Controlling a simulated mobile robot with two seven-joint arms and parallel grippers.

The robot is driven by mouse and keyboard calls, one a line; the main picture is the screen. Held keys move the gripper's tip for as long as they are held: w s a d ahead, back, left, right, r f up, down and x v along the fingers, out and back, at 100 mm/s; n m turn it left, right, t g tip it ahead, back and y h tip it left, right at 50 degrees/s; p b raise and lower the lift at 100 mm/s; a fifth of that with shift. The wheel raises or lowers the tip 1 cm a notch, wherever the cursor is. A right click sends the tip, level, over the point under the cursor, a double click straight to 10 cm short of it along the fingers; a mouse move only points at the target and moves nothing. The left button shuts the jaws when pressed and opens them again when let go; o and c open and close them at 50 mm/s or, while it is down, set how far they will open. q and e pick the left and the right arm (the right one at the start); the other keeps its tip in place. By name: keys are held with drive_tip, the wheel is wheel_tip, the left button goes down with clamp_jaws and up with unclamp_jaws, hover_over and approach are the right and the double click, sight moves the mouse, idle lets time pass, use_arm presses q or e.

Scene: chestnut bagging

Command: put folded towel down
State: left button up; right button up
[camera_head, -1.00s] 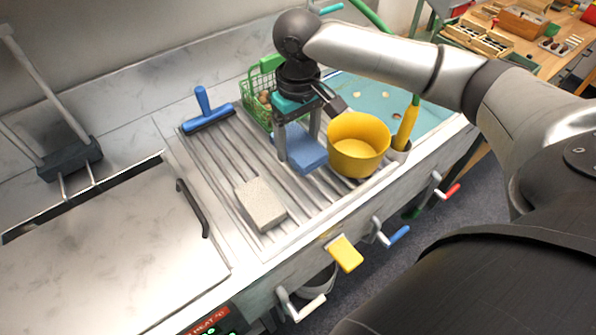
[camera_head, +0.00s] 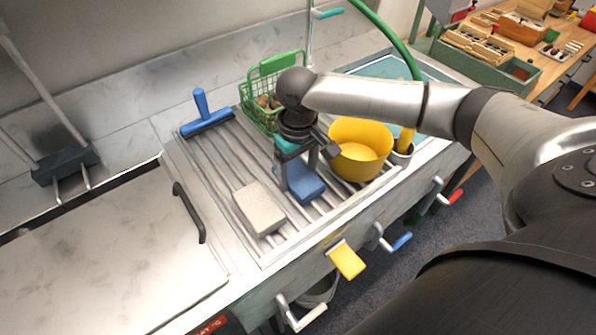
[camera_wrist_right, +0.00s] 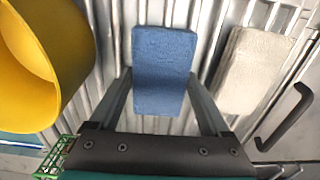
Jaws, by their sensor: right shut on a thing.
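The blue folded towel (camera_head: 304,187) is at the ribbed metal drainboard, between a beige folded block (camera_head: 259,209) and a yellow pot (camera_head: 359,151). My right gripper (camera_head: 302,178) points down from above and is shut on the blue towel. In the right wrist view the two fingers (camera_wrist_right: 163,92) flank the towel (camera_wrist_right: 164,70), which lies flat over the ribs. Whether it rests on the ribs or hangs just above them, I cannot tell. The beige block (camera_wrist_right: 254,70) is beside it, apart. My left gripper is not in view.
A blue squeegee (camera_head: 206,116) and a green wire basket (camera_head: 263,106) with brown items stand behind. A black handle (camera_head: 189,212) is on the left lid. Coloured levers line the front.

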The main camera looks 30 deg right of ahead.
sight(298, 175)
drive_tip(key=o, duration=1.3)
drive_tip(key=shift+f, duration=0.1)
wheel_tip(298, 175, up, 12)
drive_tip(key=p, duration=0.2)
drive_tip(key=shift+r+p, duration=0.2)
drive_tip(key=shift+p, duration=0.2)
drive_tip(key=shift+f, duration=0.1)
